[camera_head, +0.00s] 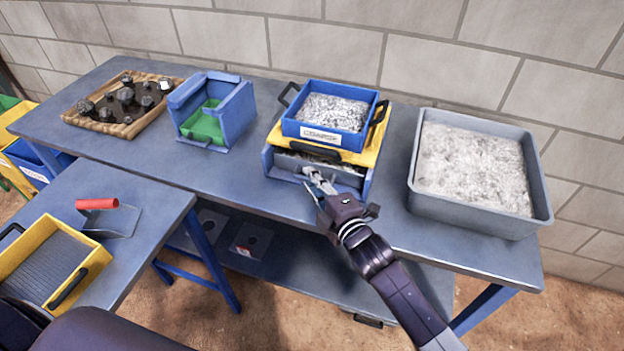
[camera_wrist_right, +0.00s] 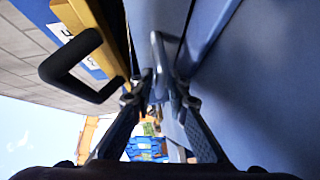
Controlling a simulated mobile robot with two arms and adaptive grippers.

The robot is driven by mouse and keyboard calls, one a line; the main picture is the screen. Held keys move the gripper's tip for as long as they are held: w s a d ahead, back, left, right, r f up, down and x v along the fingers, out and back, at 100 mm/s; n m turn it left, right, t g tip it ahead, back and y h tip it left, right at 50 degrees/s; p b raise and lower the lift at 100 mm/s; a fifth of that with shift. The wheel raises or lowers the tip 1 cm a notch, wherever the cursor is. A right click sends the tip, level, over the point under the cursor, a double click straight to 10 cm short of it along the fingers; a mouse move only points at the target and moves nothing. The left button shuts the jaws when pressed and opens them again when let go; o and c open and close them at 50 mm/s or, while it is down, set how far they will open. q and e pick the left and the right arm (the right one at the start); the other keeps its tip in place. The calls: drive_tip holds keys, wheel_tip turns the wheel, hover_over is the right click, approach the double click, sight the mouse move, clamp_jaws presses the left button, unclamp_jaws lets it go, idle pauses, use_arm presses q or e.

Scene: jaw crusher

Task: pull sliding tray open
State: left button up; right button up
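The sliding tray (camera_head: 319,169) is a grey drawer-like part low in the front of a blue and yellow box (camera_head: 367,160) on the long bench. Its dark interior shows in a gap below the yellow top. My right gripper (camera_head: 318,183) is at the tray's front. In the right wrist view, a grey-blue loop handle (camera_wrist_right: 166,40) lies at the tips of my right gripper (camera_wrist_right: 161,78). The fingers lean inward with a gap between the tips; I cannot tell whether they grip the handle. My left gripper is out of view.
A blue tray of grey grains (camera_head: 333,112) with black handles sits on the box. A large grey bin (camera_head: 480,215) stands to the right, a blue and green box (camera_head: 212,112) to the left. A yellow tray (camera_head: 88,270) is on the near-left table.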

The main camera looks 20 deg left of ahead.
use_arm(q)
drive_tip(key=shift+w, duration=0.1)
use_arm(e)
clamp_jaws()
